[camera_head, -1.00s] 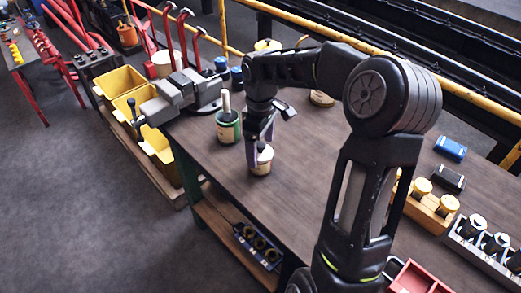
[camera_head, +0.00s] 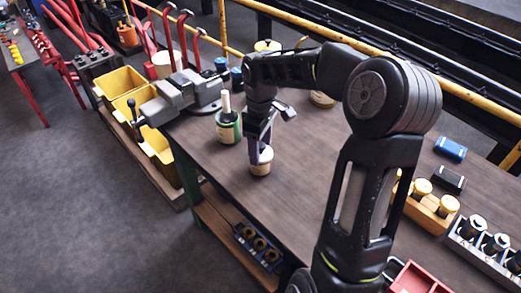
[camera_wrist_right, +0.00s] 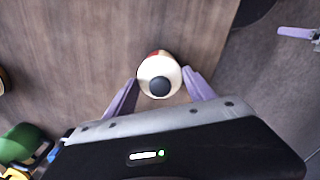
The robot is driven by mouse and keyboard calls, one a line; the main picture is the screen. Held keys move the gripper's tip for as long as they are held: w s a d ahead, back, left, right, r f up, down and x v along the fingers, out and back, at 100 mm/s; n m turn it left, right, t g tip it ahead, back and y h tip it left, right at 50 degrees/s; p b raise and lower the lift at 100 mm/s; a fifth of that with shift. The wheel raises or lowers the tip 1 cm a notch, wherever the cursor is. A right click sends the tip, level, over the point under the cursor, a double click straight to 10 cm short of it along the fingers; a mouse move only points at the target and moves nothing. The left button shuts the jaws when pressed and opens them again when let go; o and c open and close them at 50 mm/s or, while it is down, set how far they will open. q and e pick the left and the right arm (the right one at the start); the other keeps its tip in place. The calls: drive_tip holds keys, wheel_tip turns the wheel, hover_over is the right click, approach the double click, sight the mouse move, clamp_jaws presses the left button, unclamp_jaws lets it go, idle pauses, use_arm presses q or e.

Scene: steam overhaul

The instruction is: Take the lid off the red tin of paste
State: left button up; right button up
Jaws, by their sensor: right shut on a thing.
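The small paste tin (camera_head: 261,168) stands upright near the bench's front edge. It looks tan in the head view; a sliver of red side shows past its lid in the right wrist view. The round cream lid (camera_wrist_right: 148,80) with its dark knob sits on the tin. My right gripper (camera_head: 262,151) points down over it, shut on the lid, with one purple finger at each side. The fingers partly hide the lid in the head view. A purple finger (camera_wrist_right: 297,33), seemingly of my left gripper, shows at the right wrist view's edge; its opening is not visible.
A green tin (camera_head: 228,128) with a brush-like handle stands close behind the paste tin, to the left. A grey vise (camera_head: 190,92) is at the bench's left end. The bench top (camera_head: 310,150) is clear right of the tin.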

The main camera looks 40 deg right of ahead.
drive_tip(key=shift+r, duration=0.15)
use_arm(q)
drive_tip(key=shift+w+f+b, duration=0.1)
drive_tip(key=shift+f+b, duration=0.45)
drive_tip(key=shift+b, duration=0.05)
use_arm(e)
wheel_tip(320, 180, up, 10)
drive_tip(key=shift+f, duration=0.15)
